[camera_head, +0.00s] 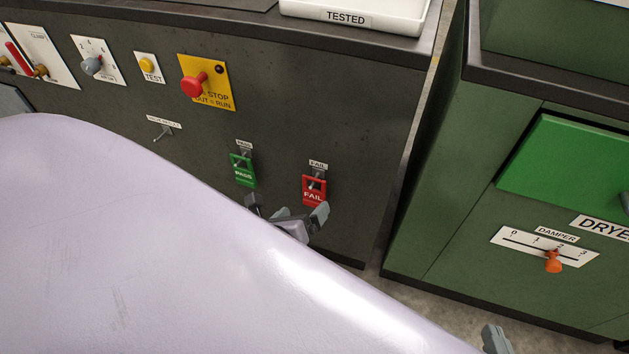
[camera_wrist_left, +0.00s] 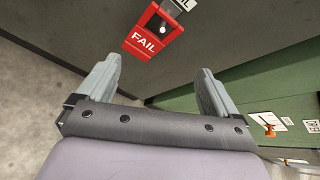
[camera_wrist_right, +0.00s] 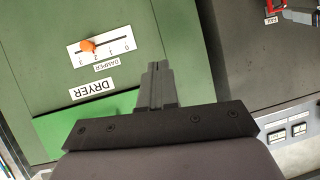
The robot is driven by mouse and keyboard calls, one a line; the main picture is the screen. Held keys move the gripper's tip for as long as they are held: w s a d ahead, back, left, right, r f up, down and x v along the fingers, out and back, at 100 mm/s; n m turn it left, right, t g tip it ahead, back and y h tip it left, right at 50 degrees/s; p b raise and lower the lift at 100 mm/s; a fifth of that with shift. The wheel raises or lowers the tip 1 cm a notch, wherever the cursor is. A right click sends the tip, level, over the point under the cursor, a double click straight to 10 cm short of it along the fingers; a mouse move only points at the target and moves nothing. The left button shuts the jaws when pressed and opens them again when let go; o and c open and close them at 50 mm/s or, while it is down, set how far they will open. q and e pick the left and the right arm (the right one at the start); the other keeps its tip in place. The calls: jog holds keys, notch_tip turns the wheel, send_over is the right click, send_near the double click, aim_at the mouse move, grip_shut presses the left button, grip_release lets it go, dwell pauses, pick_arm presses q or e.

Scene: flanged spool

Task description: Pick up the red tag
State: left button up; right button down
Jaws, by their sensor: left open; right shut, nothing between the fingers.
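The red tag, marked FAIL, hangs on a peg on the dark cabinet front in the head view (camera_head: 313,196). My left gripper (camera_head: 298,214) is open just below it. In the left wrist view the red tag (camera_wrist_left: 147,42) is ahead of the open, empty left gripper (camera_wrist_left: 158,85), apart from both fingers. The tag also shows partly at the top right of the right wrist view (camera_wrist_right: 273,7). My right gripper (camera_wrist_right: 155,85) is shut and empty, pointing toward the dryer front. Only its tip shows at the bottom right of the head view (camera_head: 495,341).
A green PASS tag (camera_head: 242,171) hangs left of the red tag. A red stop knob (camera_head: 194,84) sticks out at upper left. The green dryer (camera_head: 455,185), with an orange damper knob (camera_head: 553,262), stands at right. A white TESTED tray (camera_head: 385,16) is on top.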

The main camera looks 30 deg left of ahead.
aim_at(312, 192)
pick_arm(q)
jog(key=w+a+f+m+b, duration=0.1)
jog(key=w+b, duration=0.1)
jog(key=w+a+f+m+b, duration=0.1)
jog(key=w+f+m+b, duration=0.1)
jog(key=w, duration=0.1)
jog(key=w+a+f+m+t+y+b, duration=0.1)
jog(key=w+m, duration=0.1)
jog(key=shift+w+f+b, duration=0.2)
jog(key=shift+w+b, duration=0.1)
jog(key=shift+b, duration=0.1)
jog(key=shift+w+a+f, duration=0.15)
jog(key=shift+w, duration=0.5)
pick_arm(e)
jog(key=a+f+y, duration=0.1)
jog(key=a, duration=0.1)
jog(key=w+a+f+y, duration=0.1)
jog(key=f, duration=0.1)
jog(key=shift+a, duration=0.4)
pick_arm(q)
jog(key=shift+c, duration=0.3)
jog(key=c, duration=1.1)
jog(key=shift+o, duration=0.2)
pick_arm(e)
jog(key=shift+d+r, duration=0.1)
